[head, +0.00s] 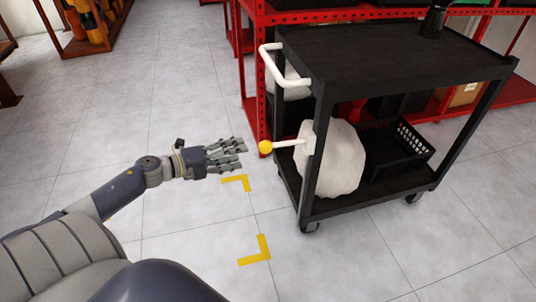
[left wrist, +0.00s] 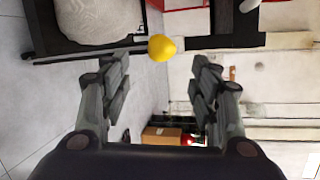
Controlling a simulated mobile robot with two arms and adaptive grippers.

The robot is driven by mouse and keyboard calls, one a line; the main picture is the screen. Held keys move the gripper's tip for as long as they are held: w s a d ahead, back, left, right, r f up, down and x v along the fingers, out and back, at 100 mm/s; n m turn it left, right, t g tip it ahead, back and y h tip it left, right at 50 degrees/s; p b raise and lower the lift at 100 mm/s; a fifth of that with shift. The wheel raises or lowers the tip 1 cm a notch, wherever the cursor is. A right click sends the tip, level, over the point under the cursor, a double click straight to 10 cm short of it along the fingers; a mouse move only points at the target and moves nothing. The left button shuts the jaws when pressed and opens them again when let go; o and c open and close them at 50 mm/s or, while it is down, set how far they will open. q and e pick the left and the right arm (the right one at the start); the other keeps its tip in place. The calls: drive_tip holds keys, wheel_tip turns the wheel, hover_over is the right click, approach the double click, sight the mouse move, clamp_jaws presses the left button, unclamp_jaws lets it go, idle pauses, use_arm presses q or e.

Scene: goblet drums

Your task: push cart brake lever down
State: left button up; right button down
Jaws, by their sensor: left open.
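The black cart (head: 395,55) stands at the right in the head view. Its brake lever is a white rod (head: 289,142) with a yellow knob (head: 265,147), sticking out nearly level to the left from a corner post. My left gripper (head: 241,155) is open and empty, just left of the knob and apart from it. In the left wrist view the yellow knob (left wrist: 161,47) shows ahead, beyond the gap between the two open fingers (left wrist: 161,78). My right gripper is not in view.
The cart has a white handle (head: 272,66). On its lower shelf are a white sack (head: 338,160) and a black basket (head: 397,150). Red shelving (head: 252,110) stands behind. Yellow corner marks (head: 256,252) lie on the floor, which is clear around my left arm.

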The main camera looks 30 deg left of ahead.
sight(266, 146)
use_arm(q)
drive_tip(key=b+x, duration=0.1)
drive_tip(key=x, duration=0.9)
drive_tip(key=shift+w+d, duration=0.2)
drive_tip(key=shift+w, duration=0.1)
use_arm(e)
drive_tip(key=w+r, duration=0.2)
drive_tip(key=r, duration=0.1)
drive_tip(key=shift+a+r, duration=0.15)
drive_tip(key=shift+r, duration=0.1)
use_arm(q)
clamp_jaws()
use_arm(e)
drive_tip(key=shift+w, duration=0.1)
